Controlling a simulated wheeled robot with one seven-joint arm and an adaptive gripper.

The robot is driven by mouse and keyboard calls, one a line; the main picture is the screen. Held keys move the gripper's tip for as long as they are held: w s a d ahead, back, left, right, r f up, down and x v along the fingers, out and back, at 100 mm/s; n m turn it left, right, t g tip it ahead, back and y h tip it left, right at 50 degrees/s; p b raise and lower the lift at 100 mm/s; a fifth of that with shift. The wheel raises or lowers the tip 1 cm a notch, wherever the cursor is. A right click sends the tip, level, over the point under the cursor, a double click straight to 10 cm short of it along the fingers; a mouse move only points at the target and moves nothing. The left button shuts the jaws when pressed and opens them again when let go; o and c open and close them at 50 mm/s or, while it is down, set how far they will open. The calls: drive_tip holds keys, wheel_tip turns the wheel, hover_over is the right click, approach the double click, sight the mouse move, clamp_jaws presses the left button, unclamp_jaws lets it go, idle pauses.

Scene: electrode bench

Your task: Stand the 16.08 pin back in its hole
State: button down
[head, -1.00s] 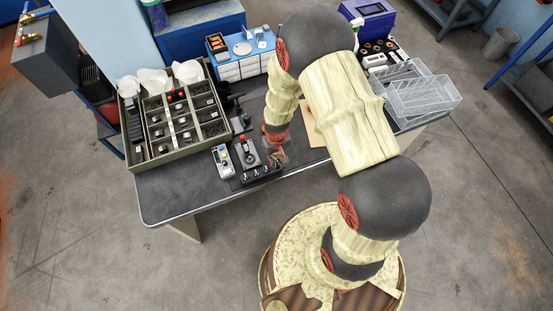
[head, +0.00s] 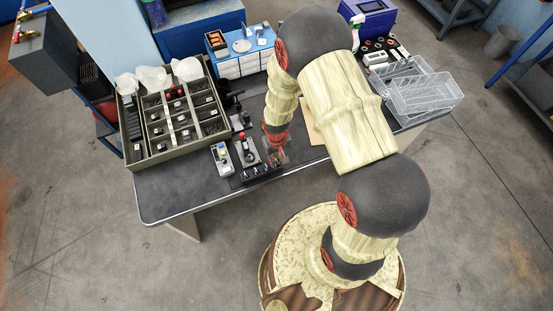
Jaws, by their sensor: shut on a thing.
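In the head view my gripper (head: 276,157) is low over the bench, just behind and right of a small black block (head: 262,171) with several pale marks on its front. The block, near the bench's front edge, looks like the pin holder. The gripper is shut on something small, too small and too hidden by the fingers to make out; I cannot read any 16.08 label. I cannot tell whether the held thing touches the block or stands in a hole.
A grey device with a red knob (head: 245,149) and a small meter (head: 221,158) stand left of the block. A compartment tray (head: 160,163) is further left. Clear baskets (head: 425,95) are at the right. The bench's front left (head: 175,197) is bare.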

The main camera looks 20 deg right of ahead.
drive_tip(key=shift+f+b, duration=0.45)
drive_tip(key=shift+f, duration=0.25)
drive_tip(key=c, duration=1.7)
unclamp_jaws()
drive_tip(key=shift+o, duration=0.2)
wheel_tip(320, 180, up, 12)
drive_tip(key=shift+r, duration=0.1)
wheel_tip(320, 180, up, 5)
drive_tip(key=p, duration=0.3)
drive_tip(key=shift+p, duration=0.3)
